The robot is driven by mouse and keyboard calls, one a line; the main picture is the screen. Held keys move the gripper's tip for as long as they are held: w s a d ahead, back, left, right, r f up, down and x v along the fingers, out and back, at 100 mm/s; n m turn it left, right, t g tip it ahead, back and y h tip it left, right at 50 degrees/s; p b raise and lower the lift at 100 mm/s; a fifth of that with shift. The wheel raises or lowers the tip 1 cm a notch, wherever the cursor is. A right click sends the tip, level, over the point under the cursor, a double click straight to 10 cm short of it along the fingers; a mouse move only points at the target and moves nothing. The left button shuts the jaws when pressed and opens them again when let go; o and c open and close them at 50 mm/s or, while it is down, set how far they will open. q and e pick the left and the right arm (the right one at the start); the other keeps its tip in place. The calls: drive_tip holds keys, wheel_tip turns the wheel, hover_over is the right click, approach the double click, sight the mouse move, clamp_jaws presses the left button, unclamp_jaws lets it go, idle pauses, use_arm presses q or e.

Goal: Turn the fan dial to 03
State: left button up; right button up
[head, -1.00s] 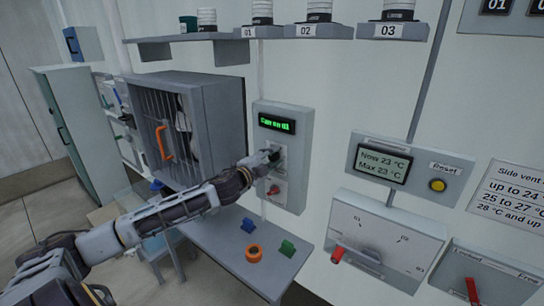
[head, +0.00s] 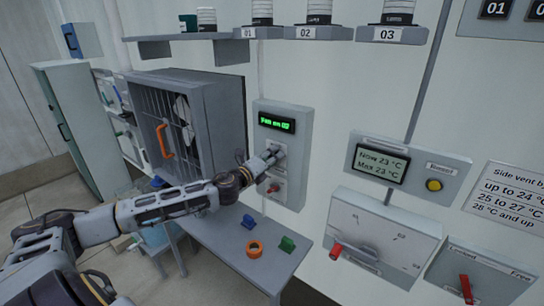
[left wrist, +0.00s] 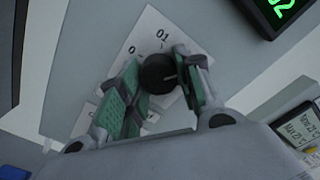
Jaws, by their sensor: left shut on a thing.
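The fan control box (head: 296,150) is on the wall in the middle of the head view, and its green display (head: 276,123) reads "Fan on 02". My left gripper (head: 271,156) is at the dial plate below the display. In the left wrist view, its green-padded fingers are shut on the round black fan dial (left wrist: 157,74). The dial's pale pointer line points to the right in that view. The marks 0 and 01 show on the white plate (left wrist: 149,33); the other marks are hidden by the fingers. My right gripper is not in view.
A red switch (head: 273,188) sits just below the dial. The caged fan (head: 222,115) with an orange handle is left of the box. A grey shelf (head: 220,250) below holds an orange ring and blue and green pieces. A vent panel (head: 385,225) is at right.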

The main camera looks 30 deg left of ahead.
use_arm(q)
drive_tip(key=shift+a+f+m+p, duration=0.1)
drive_tip(key=shift+m+p, duration=0.45)
drive_tip(key=shift+m, duration=2.1)
drive_tip(key=shift+a+f+m+p, duration=0.1)
drive_tip(key=shift+m+p, duration=0.4)
drive_tip(key=shift+m, duration=2.15)
drive_tip(key=o, duration=1)
drive_tip(key=shift+s, duration=0.2)
drive_tip(key=shift+s+a, duration=0.2)
drive_tip(key=shift+s, duration=2.7)
drive_tip(key=shift+s+a, duration=0.2)
drive_tip(key=shift+s, duration=2.7)
